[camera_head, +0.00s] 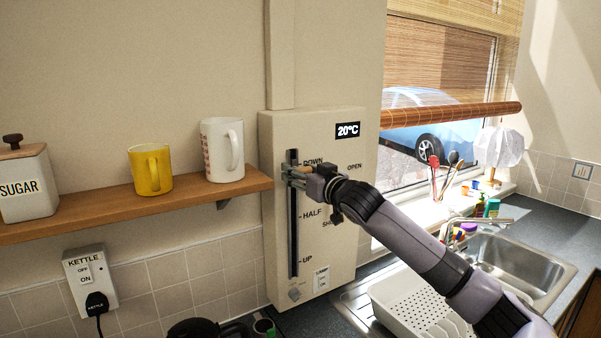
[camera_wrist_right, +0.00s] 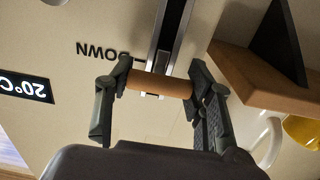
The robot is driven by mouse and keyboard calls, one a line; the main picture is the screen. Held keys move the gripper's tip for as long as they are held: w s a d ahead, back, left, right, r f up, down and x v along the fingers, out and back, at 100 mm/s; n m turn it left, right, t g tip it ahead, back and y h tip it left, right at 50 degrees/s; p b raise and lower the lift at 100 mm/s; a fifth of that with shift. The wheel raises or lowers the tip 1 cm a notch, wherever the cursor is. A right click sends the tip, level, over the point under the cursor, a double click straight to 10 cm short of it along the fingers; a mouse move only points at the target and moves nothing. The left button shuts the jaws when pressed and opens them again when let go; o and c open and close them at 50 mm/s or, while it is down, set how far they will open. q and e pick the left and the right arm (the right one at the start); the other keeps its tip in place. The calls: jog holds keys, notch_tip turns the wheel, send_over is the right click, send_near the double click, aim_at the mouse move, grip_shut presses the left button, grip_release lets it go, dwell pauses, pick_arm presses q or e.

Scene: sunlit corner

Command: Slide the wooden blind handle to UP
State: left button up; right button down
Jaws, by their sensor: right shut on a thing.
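The wooden blind handle (camera_wrist_right: 160,84) sits on the dark vertical slot (camera_head: 294,225) of the beige wall panel (camera_head: 335,245), just below the DOWN mark. The HALF mark is lower on the slot and the UP mark is near its bottom. My right gripper (camera_head: 298,172) is at the handle; in the right wrist view its two fingers (camera_wrist_right: 158,84) are shut on the handle's two ends. In the head view the gripper partly hides the handle. The woven blind (camera_head: 440,55) hangs partway down the window. My left gripper is not in view.
A wooden shelf (camera_head: 130,208) with a sugar tin (camera_head: 25,185), a yellow mug (camera_head: 150,170) and a white mug (camera_head: 221,150) ends close to the panel's left side. A kettle switch (camera_head: 90,275) is below it. The sink (camera_head: 510,265) and white drainer (camera_head: 415,305) lie right, under my arm.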

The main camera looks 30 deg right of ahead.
notch_tip(320, 180, down, 30)
jog(key=b, duration=1.5)
jog(key=shift+r, duration=0.15)
jog(key=shift+f+b, duration=0.3)
jog(key=shift+f, duration=0.3)
jog(key=c, duration=0.8)
grip_release()
jog(key=shift+o, duration=0.4)
jog(key=shift+s, duration=0.15)
jog(key=s, duration=1.1)
jog(key=shift+s+d, duration=0.4)
jog(key=shift+d, duration=0.05)
jog(key=shift+r, duration=0.2)
